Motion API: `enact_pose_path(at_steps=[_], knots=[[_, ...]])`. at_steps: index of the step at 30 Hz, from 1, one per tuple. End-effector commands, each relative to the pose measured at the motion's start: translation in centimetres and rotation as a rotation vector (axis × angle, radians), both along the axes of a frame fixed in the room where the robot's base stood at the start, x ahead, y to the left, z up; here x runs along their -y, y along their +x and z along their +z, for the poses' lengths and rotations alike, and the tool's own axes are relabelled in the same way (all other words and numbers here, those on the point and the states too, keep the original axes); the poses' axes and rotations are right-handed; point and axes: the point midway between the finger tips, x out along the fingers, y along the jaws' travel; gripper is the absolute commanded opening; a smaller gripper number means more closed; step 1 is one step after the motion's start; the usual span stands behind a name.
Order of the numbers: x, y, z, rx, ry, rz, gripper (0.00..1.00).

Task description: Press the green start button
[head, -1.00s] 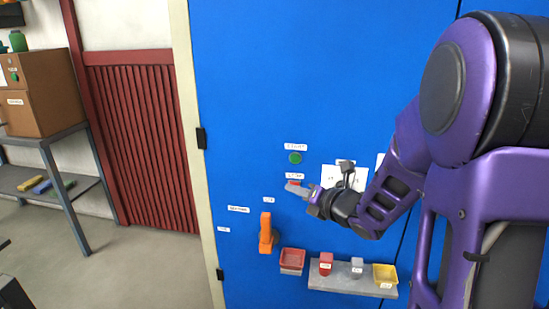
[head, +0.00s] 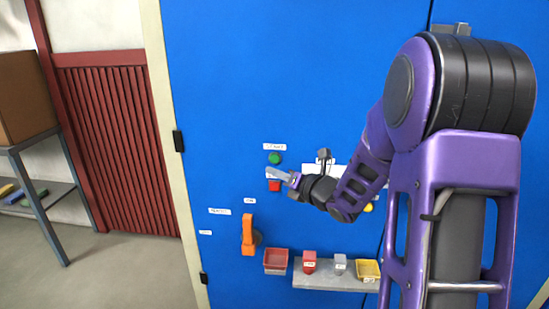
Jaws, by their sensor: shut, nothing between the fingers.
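The green start button (head: 274,158) is on the blue panel (head: 300,60), just under a white label (head: 274,147). I cannot tell how far the tips are from the panel. The green button is in plain view.
An orange handle (head: 248,235) is lower left on the panel. Below are a red bin (head: 276,261) and a grey shelf (head: 325,281) with a red block (head: 309,262), a grey block (head: 339,264) and a yellow bin (head: 368,270). The panel above the green button is clear.

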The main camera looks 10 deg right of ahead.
Motion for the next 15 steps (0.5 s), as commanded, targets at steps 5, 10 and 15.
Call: enact_pose_path(at_steps=[5,10,15], knots=[[0.7,2.3,-0.2,0.002,-0.002,0.001,0.0],[1.2,3.6,0.0,0.001,-0.001,0.001,0.0],[1.3,4.1,0.0,0.0,-0.001,0.001,0.0]])
